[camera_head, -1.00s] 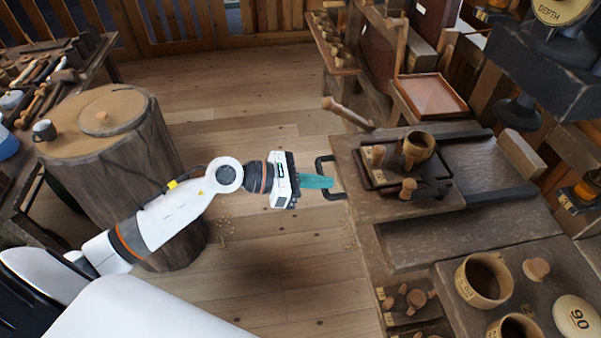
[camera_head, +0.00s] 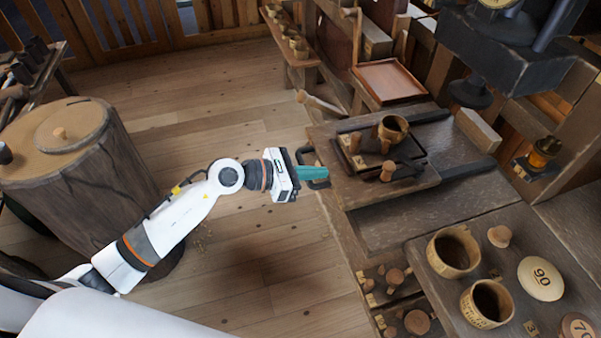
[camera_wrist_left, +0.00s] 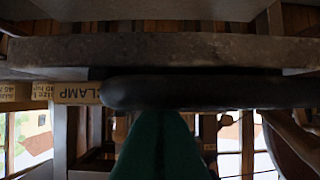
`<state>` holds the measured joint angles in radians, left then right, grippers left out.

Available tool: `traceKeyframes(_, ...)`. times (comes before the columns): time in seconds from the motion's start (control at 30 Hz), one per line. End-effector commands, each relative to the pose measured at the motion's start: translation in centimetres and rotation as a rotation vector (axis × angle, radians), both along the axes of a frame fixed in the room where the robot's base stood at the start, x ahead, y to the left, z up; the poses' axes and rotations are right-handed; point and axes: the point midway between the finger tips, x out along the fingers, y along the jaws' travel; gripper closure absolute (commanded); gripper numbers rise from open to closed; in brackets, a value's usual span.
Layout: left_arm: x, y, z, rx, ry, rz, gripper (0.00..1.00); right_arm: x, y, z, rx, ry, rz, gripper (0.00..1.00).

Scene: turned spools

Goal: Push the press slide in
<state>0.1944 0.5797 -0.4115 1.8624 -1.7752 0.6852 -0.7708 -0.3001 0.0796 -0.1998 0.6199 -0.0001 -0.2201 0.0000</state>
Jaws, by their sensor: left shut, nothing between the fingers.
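The press slide (camera_head: 385,190) is a flat wooden board on the bench, with a small dark tray of turned pieces on it. A black bar handle (camera_head: 319,184) sticks out from its left end. My left gripper (camera_head: 312,172) is shut and empty, its green fingers pointing right and meeting the handle. In the left wrist view the green fingertips (camera_wrist_left: 160,130) lie against or just under the dark handle bar (camera_wrist_left: 205,92); exact contact is hard to tell. Dark rails (camera_head: 468,171) run on to the right of the slide. My right gripper is not in view.
The black press head (camera_head: 505,50) stands at the upper right. A pale block (camera_head: 477,130) sits beyond the slide's far end. A tree stump (camera_head: 80,160) stands left; the floor between is clear.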

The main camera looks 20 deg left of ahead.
Motion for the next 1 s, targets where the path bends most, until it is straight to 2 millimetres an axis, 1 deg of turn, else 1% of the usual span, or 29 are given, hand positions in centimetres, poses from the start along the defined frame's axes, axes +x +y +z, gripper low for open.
traceKeyframes(0.03, 0.7, -1.1, 0.4, -0.004, -0.005, -0.003, 1.0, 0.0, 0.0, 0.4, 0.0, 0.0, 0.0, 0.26)
traceKeyframes(0.07, 1.2, -1.7, 0.5, -0.005, -0.005, -0.003, 1.0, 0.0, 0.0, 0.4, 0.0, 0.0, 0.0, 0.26)
traceKeyframes(0.27, 4.1, -6.1, 0.4, -0.004, -0.004, -0.003, 1.0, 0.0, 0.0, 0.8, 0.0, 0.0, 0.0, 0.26)
traceKeyframes(0.4, 6.1, -9.1, 0.3, -0.003, -0.004, -0.002, 1.0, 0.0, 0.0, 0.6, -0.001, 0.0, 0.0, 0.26)
traceKeyframes(0.6, 8.4, -12.5, 0.1, -0.001, -0.002, -0.003, 1.0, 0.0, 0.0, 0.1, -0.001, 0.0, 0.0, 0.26)
traceKeyframes(0.8, 9.9, -14.8, 0.0, 0.0, -0.002, -0.001, 1.0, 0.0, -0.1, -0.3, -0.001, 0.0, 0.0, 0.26)
traceKeyframes(1.0, 10.6, -15.7, 0.1, 0.0, -0.001, 0.0, 1.0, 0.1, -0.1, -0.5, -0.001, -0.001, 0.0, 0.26)
